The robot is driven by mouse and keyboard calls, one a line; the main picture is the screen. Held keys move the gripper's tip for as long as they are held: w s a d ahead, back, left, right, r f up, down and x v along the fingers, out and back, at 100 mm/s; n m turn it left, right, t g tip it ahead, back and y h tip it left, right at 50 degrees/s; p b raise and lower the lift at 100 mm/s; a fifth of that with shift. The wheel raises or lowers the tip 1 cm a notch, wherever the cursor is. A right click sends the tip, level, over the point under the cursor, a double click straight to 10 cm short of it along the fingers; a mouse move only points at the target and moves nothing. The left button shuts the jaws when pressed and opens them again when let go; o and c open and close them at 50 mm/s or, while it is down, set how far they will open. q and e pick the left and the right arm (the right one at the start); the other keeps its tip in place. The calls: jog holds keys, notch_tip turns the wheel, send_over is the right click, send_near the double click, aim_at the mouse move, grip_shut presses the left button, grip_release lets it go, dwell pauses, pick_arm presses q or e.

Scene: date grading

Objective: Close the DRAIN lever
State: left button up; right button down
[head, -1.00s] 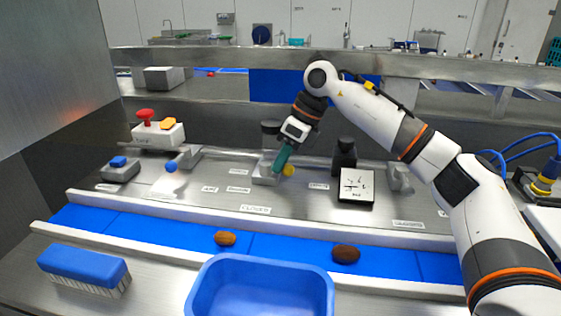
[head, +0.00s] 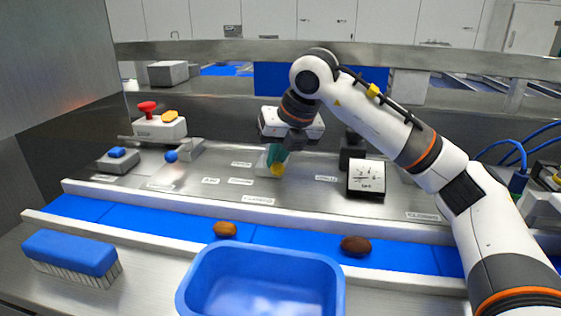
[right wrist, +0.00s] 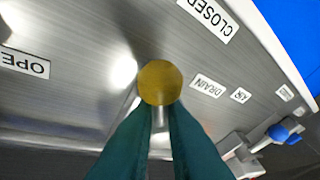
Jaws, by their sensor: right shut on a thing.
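The DRAIN lever shows its yellow round knob (head: 278,170) on the steel panel in the head view; the knob also fills the middle of the right wrist view (right wrist: 160,83). My right gripper (head: 275,158) has its green fingers shut on the lever's shaft, just behind the knob. In the right wrist view a DRAIN label (right wrist: 207,86) lies right of the knob, a CLOSED label (right wrist: 208,17) above right and an OPEN label (right wrist: 25,64) to the left. The lever's base is mostly hidden by my gripper. My left gripper is not in view.
A blue-knobbed lever (head: 171,156) stands left, near a red-button box (head: 158,125). A dial gauge (head: 366,178) is to the right. In front are a blue belt with two dates (head: 225,229) (head: 356,246), a blue tray (head: 262,255) and a brush (head: 70,254).

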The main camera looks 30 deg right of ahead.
jog(key=m, duration=0.1)
jog(key=a+f+m+h+b, duration=0.1)
jog(key=m, duration=0.1)
jog(key=shift+s+a+f+b, duration=0.1)
jog(key=shift+a+f+b, duration=0.05)
jog(key=shift+a+b, duration=0.15)
jog(key=shift+w+a+m+h+b, duration=0.1)
jog(key=shift+a+m+h+b, duration=0.2)
jog(key=shift+m, duration=0.4)
jog(key=shift+w+a+m+h+b, duration=0.1)
jog(key=shift+m+h+b, duration=0.15)
jog(key=shift+m+h, duration=0.35)
jog(key=shift+m, duration=0.3)
jog(key=c, duration=1.5)
grip_release()
jog(key=shift+r, duration=0.2)
jog(key=shift+o, duration=0.9)
jog(key=shift+s+a+r, duration=0.1)
jog(key=shift+r, duration=0.15)
